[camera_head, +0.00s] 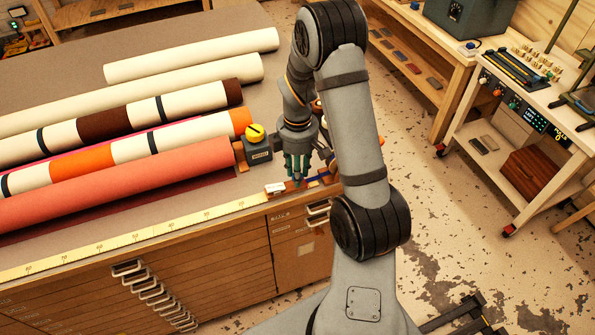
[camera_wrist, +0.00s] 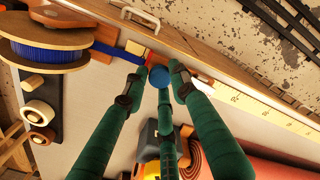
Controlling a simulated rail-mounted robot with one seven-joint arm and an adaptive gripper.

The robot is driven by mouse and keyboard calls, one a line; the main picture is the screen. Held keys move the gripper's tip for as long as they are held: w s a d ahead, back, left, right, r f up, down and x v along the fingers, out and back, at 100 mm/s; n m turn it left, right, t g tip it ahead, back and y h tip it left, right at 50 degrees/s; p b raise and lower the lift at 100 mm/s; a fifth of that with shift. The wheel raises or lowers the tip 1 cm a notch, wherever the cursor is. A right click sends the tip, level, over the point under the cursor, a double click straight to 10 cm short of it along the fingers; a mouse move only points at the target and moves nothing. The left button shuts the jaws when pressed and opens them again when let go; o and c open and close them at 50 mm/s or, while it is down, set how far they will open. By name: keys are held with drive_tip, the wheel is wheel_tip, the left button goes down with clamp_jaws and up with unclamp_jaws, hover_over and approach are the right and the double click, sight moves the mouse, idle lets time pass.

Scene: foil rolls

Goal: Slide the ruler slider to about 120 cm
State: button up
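A pale yellow ruler (camera_head: 125,240) runs along the table's front edge; its numbers are too small to read surely. The slider (camera_head: 275,188), a small block with a white label, is at the right end of the visible ruler. A round blue knob (camera_wrist: 160,76) shows between my fingertips in the wrist view. My gripper (camera_head: 297,176) points down over the slider area. Its green fingers surround the knob closely, also in the wrist view (camera_wrist: 161,72); whether they press on it I cannot tell. The ruler (camera_wrist: 245,100) extends to the right there.
Several fabric or foil rolls (camera_head: 120,185) lie on the table behind the ruler. A dark box with a yellow disc (camera_head: 256,143) stands just left of my gripper. A blue-wound spool (camera_wrist: 45,52) is at the wrist view's upper left. Drawers with handles (camera_head: 150,290) are below the table edge.

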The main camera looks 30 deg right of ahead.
clamp_jaws()
idle(0.5)
